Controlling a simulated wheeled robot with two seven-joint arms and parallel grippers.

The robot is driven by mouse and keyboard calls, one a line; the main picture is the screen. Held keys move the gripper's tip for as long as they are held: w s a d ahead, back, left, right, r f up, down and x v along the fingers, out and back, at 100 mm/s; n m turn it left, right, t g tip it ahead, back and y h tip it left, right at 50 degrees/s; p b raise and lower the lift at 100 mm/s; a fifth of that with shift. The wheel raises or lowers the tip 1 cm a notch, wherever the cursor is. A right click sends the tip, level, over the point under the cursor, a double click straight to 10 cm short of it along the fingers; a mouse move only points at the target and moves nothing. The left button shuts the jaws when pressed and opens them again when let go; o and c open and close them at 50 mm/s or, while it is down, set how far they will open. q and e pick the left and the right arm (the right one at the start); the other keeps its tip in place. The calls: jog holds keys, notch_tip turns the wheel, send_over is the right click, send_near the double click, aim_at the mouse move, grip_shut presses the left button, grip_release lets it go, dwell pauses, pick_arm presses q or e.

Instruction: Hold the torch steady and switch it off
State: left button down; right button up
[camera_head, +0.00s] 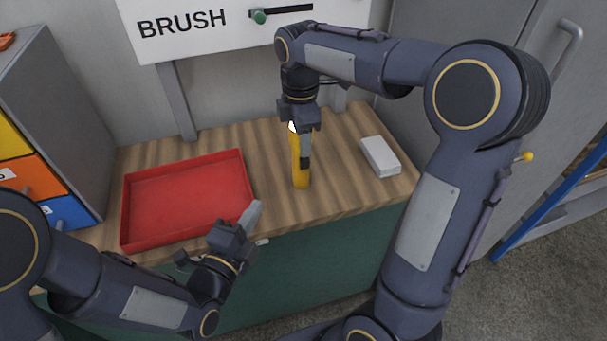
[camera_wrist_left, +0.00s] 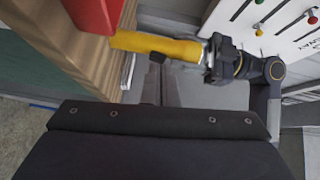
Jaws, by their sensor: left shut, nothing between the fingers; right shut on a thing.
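The yellow torch (camera_head: 299,172) stands upright on the wooden bench, with a pale bright spot at its top end. It also shows in the left wrist view (camera_wrist_left: 150,43), lying sideways in that picture. My right gripper (camera_head: 304,148) comes down from above and is shut on the torch's upper part, hiding some of it. The right gripper also shows in the left wrist view (camera_wrist_left: 212,58). My left gripper (camera_head: 254,212) is shut and empty over the bench's front edge, left of the torch and apart from it. Its fingers show in the left wrist view (camera_wrist_left: 168,82). I cannot make out the switch clearly.
A red tray (camera_head: 236,160) lies on the bench (camera_head: 335,190), left of the torch. A white box (camera_head: 380,155) lies to the right. A white panel marked BRUSH (camera_head: 225,42) stands behind. Coloured drawers (camera_head: 30,175) stand at far left.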

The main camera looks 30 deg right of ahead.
aim_at(304, 163)
pick_arm(q)
jog(key=s+d+f+m+g+h, duration=0.1)
jog(key=s+d+m+h, duration=0.2)
jog(key=s+m, duration=0.2)
jog(key=shift+s+d+f, duration=0.35)
jog(key=shift+s+f, duration=0.05)
jog(key=shift+s, duration=0.1)
jog(key=x, duration=1)
jog(key=shift+r, duration=0.15)
jog(key=shift+w+d+r, duration=0.15)
jog(key=shift+w, duration=0.5)
jog(key=shift+w+d+r, duration=0.15)
jog(key=shift+w+d, duration=0.05)
jog(key=shift+w, duration=0.45)
jog(key=shift+w+d+r, duration=0.15)
jog(key=shift+w, duration=0.5)
